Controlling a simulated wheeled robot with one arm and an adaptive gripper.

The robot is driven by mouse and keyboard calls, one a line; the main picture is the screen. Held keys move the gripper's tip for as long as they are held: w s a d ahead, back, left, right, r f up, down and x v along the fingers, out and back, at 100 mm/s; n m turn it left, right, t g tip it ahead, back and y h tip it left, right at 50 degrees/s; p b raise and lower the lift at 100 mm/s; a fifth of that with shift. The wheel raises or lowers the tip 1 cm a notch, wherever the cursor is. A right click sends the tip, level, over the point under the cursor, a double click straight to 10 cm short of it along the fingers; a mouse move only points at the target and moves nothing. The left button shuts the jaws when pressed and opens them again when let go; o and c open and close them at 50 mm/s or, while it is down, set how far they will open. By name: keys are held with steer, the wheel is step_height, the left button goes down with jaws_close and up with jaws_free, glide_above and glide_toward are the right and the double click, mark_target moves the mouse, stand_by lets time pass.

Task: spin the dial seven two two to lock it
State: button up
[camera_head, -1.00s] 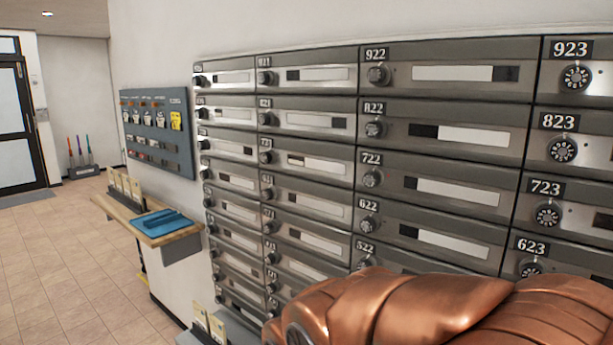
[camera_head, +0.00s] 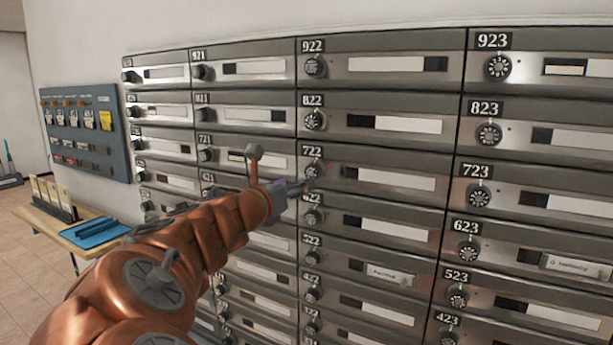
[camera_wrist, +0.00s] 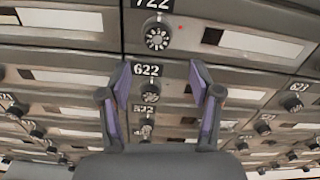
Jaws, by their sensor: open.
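The black round dial of mailbox 722 (camera_head: 313,170) sits below its number plate, at the left end of that box's door. In the wrist view the 722 dial (camera_wrist: 157,38) shows at the top, with a small red spot to its right. My gripper (camera_head: 306,186) is close to the 722 dial in the head view and partly overlaps its lower side. In the wrist view my gripper (camera_wrist: 160,80) is open, its two purple-padded fingers apart and nothing between them. The dial of 622 (camera_wrist: 150,92) appears between the fingers, farther back. Contact with the 722 dial cannot be told.
Mailboxes with similar dials surround it, such as 822 (camera_head: 314,119) above and 723 (camera_head: 479,196) to the right. A blue-grey wall panel (camera_head: 85,130) and a wooden shelf with a blue tray (camera_head: 96,232) are at left. Floor there is open.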

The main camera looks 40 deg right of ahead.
mark_target(311, 173)
steer(key=shift+p+x, duration=0.55)
steer(key=shift+x, duration=3.35)
steer(key=shift+w+r, duration=0.15)
steer(key=shift+a, duration=0.1)
steer(key=c, duration=1.1)
steer(key=shift+c, duration=0.2)
